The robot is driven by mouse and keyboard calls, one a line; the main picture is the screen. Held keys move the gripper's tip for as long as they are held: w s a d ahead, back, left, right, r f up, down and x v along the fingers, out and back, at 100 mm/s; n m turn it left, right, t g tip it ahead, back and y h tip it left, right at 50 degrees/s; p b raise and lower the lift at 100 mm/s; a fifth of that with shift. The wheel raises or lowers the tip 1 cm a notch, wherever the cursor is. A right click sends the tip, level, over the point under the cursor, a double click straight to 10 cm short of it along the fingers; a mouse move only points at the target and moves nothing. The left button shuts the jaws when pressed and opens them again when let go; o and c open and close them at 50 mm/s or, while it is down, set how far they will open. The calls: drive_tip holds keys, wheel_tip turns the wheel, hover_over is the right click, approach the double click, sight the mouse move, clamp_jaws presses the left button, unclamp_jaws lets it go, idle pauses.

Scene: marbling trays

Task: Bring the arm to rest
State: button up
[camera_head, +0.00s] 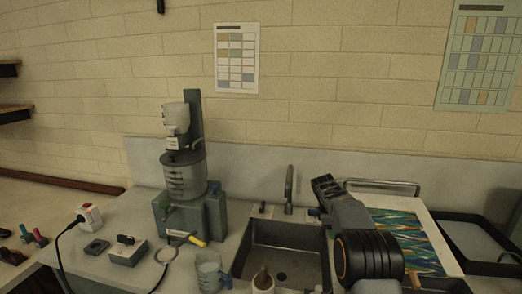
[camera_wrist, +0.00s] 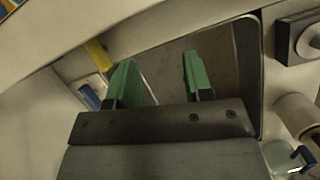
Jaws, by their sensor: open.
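My gripper (camera_head: 324,186) is raised over the back right of the sink (camera_head: 284,232) in the head view, with my arm reaching up from the lower right. In the wrist view its two green fingers (camera_wrist: 158,72) stand apart with nothing between them. A dark-edged recess (camera_wrist: 226,55) lies beyond the fingers; it looks like the sink basin. I see no object held.
The tap (camera_head: 289,188) stands close left of my gripper. A mixer-like machine (camera_head: 190,210), a clear jug (camera_head: 209,270) and a corded plug box (camera_head: 89,216) are on the left counter. A marbled sheet (camera_head: 402,232) and dark tray (camera_head: 480,268) lie right.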

drive_tip(key=s+a+r+m+t+y, duration=0.1)
drive_tip(key=s+a+r+m, duration=0.1)
drive_tip(key=s, duration=0.8)
drive_tip(key=s+a+r+m+t+y, duration=0.1)
drive_tip(key=s+a+m, duration=0.3)
drive_tip(key=s, duration=0.7)
drive_tip(key=s+a+r+m+t+y, duration=0.2)
drive_tip(key=s+m, duration=0.4)
drive_tip(key=s, duration=0.5)
drive_tip(key=shift+s+a+r+m+t, duration=0.35)
drive_tip(key=shift+a+r, duration=0.2)
drive_tip(key=shift+a, duration=0.4)
